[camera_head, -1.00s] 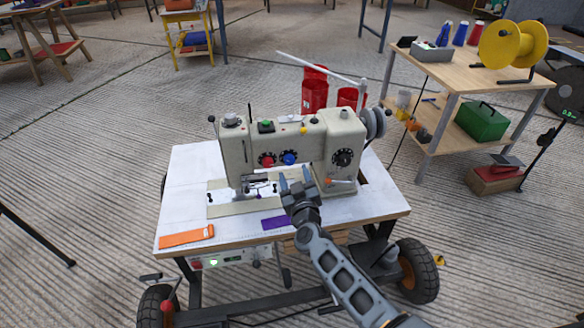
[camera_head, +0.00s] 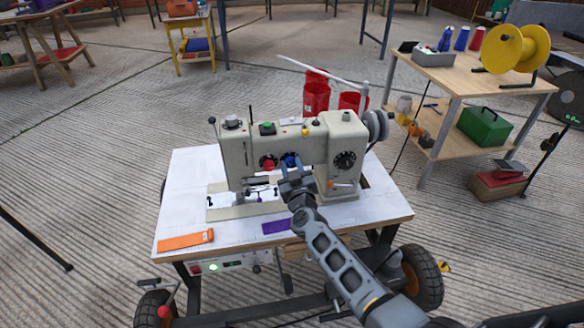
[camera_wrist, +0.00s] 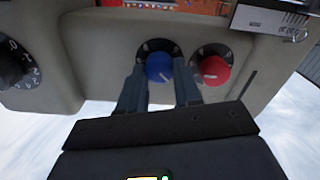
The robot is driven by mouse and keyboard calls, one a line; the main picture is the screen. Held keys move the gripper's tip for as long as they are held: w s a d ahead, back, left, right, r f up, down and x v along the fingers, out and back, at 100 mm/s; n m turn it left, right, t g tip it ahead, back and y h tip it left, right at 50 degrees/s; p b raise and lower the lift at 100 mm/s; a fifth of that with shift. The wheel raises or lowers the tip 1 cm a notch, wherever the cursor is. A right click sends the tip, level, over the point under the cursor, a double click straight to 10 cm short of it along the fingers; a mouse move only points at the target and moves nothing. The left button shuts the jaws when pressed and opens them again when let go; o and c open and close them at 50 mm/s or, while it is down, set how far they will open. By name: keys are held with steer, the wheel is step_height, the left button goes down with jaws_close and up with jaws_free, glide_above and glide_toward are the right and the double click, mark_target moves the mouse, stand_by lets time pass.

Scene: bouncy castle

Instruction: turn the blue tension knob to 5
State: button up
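The blue tension knob (camera_head: 290,160) is on the front face of the cream sewing machine (camera_head: 335,143), right of the red knob (camera_head: 269,164). In the wrist view the blue knob (camera_wrist: 157,67) sits on a black dial, its white pointer mark slanting to the lower right; the dial figures are too small to read. The red knob (camera_wrist: 214,70) is to its right there. My gripper (camera_head: 291,168) is in front of the blue knob and partly covers it. In the wrist view my gripper's fingers (camera_wrist: 160,76) are apart, one on each side of the blue knob. I cannot tell whether they touch it.
A black dial (camera_head: 345,160) is on the machine's right part. The white table (camera_head: 180,200) carries an orange strip (camera_head: 185,239) and a purple strip (camera_head: 277,226). A wooden shelf table (camera_head: 465,80) stands to the right. Open floor lies to the left.

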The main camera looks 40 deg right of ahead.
steer(key=c, duration=0.5)
steer(key=shift+c, duration=0.2)
steer(key=shift+m, duration=0.4)
steer(key=m, duration=0.5)
steer(key=shift+m, duration=0.3)
steer(key=m, duration=0.6)
steer(key=shift+s+d+f+b, duration=0.1)
steer(key=shift+d+b, duration=0.05)
steer(key=shift+b, duration=0.2)
steer(key=m, duration=0.3)
steer(key=shift+f+m+b, duration=0.1)
steer(key=shift+m+b, duration=0.25)
steer(key=shift+m, duration=0.05)
steer(key=m+b, duration=0.1)
steer(key=m, duration=0.2)
steer(key=shift+m, duration=0.4)
steer(key=m+b, duration=0.1)
steer(key=m, duration=0.5)
steer(key=shift+f+m+b, duration=0.15)
steer(key=shift+m+b, duration=0.2)
steer(key=shift+m, duration=0.05)
